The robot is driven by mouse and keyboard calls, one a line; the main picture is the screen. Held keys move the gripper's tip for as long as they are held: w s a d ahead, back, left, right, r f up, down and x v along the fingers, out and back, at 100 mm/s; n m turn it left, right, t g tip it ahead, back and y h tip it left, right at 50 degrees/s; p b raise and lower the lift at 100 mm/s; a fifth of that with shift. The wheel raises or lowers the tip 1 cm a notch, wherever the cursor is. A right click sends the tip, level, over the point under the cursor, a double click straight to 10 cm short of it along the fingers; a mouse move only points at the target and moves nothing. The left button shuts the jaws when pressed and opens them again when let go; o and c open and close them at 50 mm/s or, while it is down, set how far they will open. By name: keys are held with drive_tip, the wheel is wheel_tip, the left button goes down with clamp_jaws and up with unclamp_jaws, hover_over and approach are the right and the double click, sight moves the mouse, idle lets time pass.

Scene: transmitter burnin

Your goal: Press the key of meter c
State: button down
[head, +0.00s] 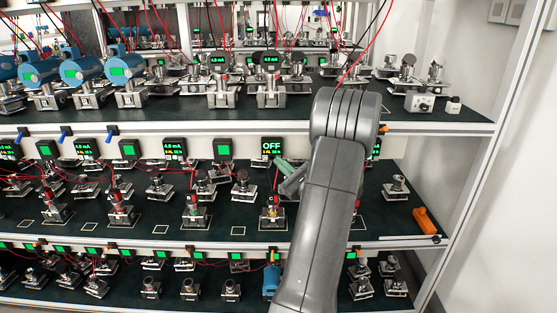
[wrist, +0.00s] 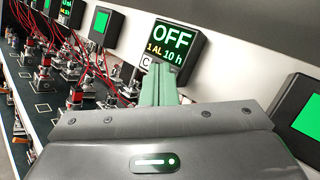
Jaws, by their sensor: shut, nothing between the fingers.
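Meter c (head: 272,147) is a black square box on the back wall of the middle shelf. Its screen reads OFF in green. In the wrist view the meter (wrist: 184,36) shows OFF, smaller lines "1 AL" and "10 h", and a white C tag (wrist: 146,61) at its lower left. My gripper (head: 280,163) has shut, pale green fingers with nothing between them. In the wrist view the fingertips (wrist: 159,67) overlap the meter's lower edge, just right of the tag. I cannot tell whether they touch it. The key is not visible; the fingers may hide it.
A green-screen box (head: 223,149) is left of the meter; another (wrist: 305,112) is at right in the wrist view. Transmitters with red wires (head: 193,212) stand on the shelf below. The upper shelf edge (head: 440,127) runs above. An orange device (head: 426,221) lies at the right.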

drive_tip(key=shift+s, duration=0.9)
drive_tip(key=shift+b, duration=0.3)
drive_tip(key=s+b, duration=0.1)
drive_tip(key=s, duration=0.4)
drive_tip(key=shift+w, duration=0.15)
drive_tip(key=s+p, duration=0.1)
drive_tip(key=s, duration=0.3)
idle(0.8)
